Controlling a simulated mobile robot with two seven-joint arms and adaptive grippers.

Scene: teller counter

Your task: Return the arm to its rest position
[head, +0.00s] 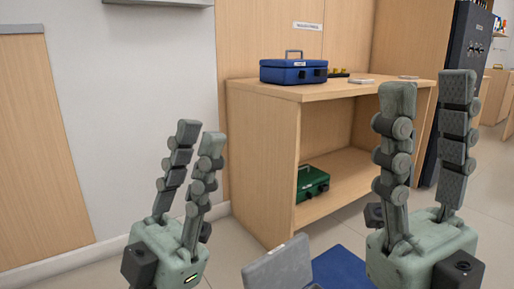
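My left gripper (200,138) is at the lower left, in front of the white wall, with its fingers pointing up. Its fingers stand apart with nothing between them. My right gripper (428,92) is at the right, also pointing up, in front of the counter's right end. Its fingers are spread wide and hold nothing. Both grippers appear clear of the furniture. The upper parts of both arms are out of view.
A wooden counter (272,160) stands ahead, with a blue cash box (293,72) on top and a green cash box (312,183) on its lower shelf. A grey lid-like panel (280,268) and a blue surface (342,269) show low between the grippers. A dark cabinet (466,45) stands behind.

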